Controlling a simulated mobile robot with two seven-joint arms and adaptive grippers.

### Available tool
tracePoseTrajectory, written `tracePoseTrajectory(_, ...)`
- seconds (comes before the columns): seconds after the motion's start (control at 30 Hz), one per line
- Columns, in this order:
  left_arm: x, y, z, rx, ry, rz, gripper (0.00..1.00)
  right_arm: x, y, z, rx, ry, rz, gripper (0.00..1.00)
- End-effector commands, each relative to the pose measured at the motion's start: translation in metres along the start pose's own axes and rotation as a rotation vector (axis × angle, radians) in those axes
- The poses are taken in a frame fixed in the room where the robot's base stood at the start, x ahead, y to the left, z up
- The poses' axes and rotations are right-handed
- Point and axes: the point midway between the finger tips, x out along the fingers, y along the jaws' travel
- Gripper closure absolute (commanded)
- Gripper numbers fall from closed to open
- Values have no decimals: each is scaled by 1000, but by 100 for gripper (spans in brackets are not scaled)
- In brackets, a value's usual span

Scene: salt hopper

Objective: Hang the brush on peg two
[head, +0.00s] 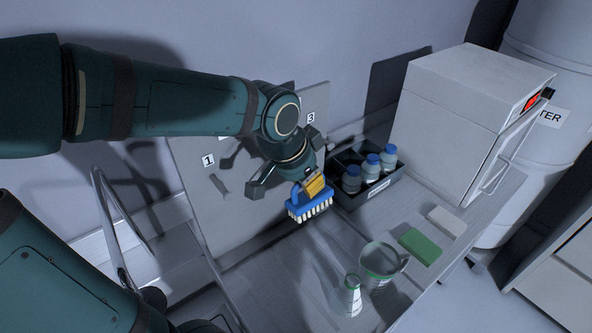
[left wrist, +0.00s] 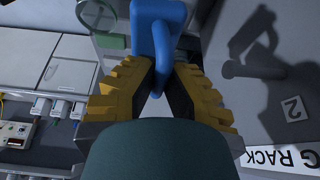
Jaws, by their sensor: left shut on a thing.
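My left gripper (head: 314,185) is shut on the blue brush (head: 308,205), holding it in the air in front of the grey peg board (head: 205,235), white bristles down. In the left wrist view, the blue handle (left wrist: 157,28) runs between the yellow finger pads of the gripper (left wrist: 157,85). The board shows labels 1 (head: 208,160) and 3 (head: 311,117) in the head view; my arm hides the middle. The brush is apart from this peg. My right gripper is not seen.
A black caddy (head: 352,203) with several blue-capped bottles stands right of the brush. A beaker (head: 380,265), a small bottle (head: 349,296), a green block (head: 420,246) and a pale block (head: 447,221) stand on the bench.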

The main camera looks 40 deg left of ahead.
Motion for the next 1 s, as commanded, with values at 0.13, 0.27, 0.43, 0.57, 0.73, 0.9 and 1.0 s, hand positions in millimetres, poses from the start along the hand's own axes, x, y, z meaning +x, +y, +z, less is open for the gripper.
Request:
tracePoseTrajectory(0.13,0,-1,0,0,0,1,100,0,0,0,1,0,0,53)
tracePoseTrajectory(0.27,1,-6,0,-2,0,1,100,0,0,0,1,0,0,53)
tracePoseTrajectory(0.43,2,-14,0,-2,0,1,100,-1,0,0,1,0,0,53)
tracePoseTrajectory(0.57,2,-22,0,-2,0,0,100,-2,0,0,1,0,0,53)
tracePoseTrajectory(0.73,3,-30,0,-2,0,1,100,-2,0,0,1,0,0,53)
tracePoseTrajectory(0.9,4,-40,0,-2,1,1,100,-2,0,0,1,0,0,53)
tracePoseTrajectory(1.0,5,-45,1,-2,0,0,100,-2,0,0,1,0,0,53)
